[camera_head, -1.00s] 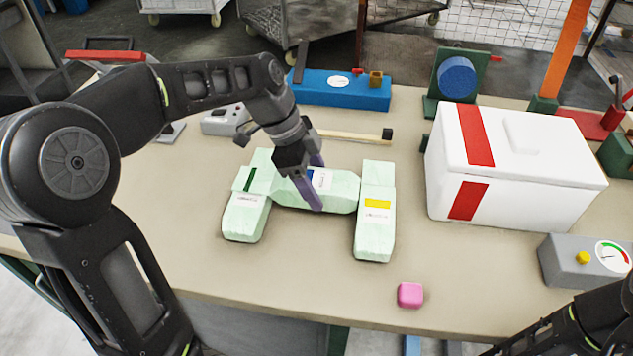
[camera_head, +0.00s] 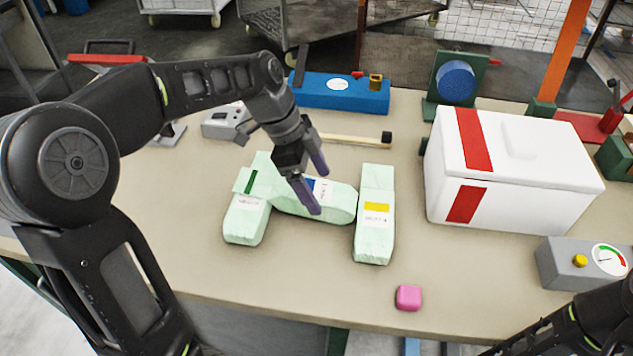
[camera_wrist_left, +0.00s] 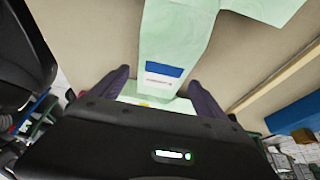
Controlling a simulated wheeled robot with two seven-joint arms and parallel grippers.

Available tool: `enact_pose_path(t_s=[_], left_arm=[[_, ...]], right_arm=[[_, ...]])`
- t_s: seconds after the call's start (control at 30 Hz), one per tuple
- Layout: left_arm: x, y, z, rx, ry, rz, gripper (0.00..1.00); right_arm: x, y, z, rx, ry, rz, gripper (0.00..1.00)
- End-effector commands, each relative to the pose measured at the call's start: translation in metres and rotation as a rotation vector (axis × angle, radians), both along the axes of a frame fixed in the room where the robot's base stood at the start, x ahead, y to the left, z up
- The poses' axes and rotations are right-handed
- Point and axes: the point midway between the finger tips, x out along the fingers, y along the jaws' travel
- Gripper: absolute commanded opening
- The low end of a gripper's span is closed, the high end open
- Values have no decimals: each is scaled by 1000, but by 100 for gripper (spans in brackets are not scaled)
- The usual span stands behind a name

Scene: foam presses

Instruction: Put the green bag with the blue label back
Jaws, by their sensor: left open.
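Three pale green bags lie on the table. The bag with the blue label (camera_head: 335,204) lies crosswise between the bag with the green label (camera_head: 246,217) on the left and the bag with the yellow label (camera_head: 375,225) on the right. My left gripper (camera_head: 313,180) is open over the blue-label bag, hiding part of it. In the left wrist view the blue-label bag (camera_wrist_left: 172,45) reaches down between the fingers of the left gripper (camera_wrist_left: 160,98); whether they touch it I cannot tell. My right arm shows at the lower right, its gripper out of view.
A white box with red bands (camera_head: 515,170) stands to the right. A pink block (camera_head: 408,297) lies near the front edge. A hammer (camera_head: 352,140) and a blue device (camera_head: 340,92) lie behind the bags. A grey gauge box (camera_head: 570,264) stands front right.

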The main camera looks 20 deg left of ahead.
Motion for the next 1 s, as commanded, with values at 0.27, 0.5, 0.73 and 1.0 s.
enact_pose_path(t_s=[0.27,0.5,0.73,1.0], left_arm=[[-4,23,55,1,-7,4,85],[-9,39,100,1,-4,3,85],[-11,44,108,1,-3,1,85],[-11,44,108,1,-3,1,85]], right_arm=[[0,0,-3,0,1,0,0],[0,0,9,0,1,0,0],[0,0,13,0,1,0,0],[0,0,12,0,2,1,0]])
